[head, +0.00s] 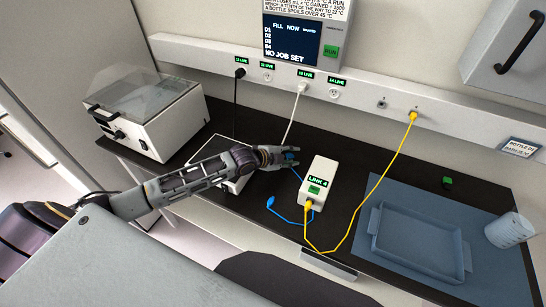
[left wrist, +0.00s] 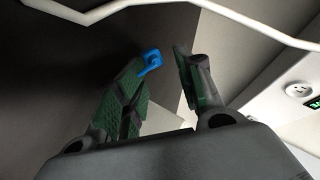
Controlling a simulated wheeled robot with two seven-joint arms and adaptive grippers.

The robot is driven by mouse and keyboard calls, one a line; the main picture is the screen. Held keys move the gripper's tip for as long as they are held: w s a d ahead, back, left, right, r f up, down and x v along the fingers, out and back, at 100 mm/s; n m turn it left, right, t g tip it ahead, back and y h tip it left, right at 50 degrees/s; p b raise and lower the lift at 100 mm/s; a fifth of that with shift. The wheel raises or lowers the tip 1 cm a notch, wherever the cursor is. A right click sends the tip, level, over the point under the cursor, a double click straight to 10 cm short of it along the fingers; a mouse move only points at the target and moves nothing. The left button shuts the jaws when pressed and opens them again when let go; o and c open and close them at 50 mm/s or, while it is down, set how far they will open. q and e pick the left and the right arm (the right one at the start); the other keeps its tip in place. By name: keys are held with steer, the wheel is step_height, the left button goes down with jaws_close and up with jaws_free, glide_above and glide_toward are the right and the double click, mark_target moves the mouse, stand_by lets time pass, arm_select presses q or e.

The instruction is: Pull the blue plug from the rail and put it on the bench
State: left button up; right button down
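My left gripper (head: 288,157) is over the bench (head: 335,149), left of the white link box (head: 320,183). Its fingers (left wrist: 167,60) stand apart in the left wrist view. A small blue plug-like piece (left wrist: 150,62) is at the left fingertip, with a gap to the other finger. It shows as a blue spot (head: 291,157) at the fingers in the head view, with a thin blue cord running toward the box. Another blue end (head: 270,203) lies on the bench, its cord leading to the box. The wall rail (head: 440,124) shows no blue plug. My right gripper is not in view.
Black, white and yellow plugs (head: 413,116) are in the rail. The white cable (left wrist: 230,12) passes close to my left gripper. A lidded white machine (head: 150,125) stands left. A blue tray (head: 418,240) and a cup (head: 509,230) stand right on a blue mat.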

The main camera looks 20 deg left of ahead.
arm_select(q)
steer(key=shift+v, duration=4.95)
steer(key=shift+s+a+r, duration=0.15)
steer(key=shift+s+r, duration=0.05)
steer(key=shift+s, duration=0.2)
steer(key=shift+s, duration=0.15)
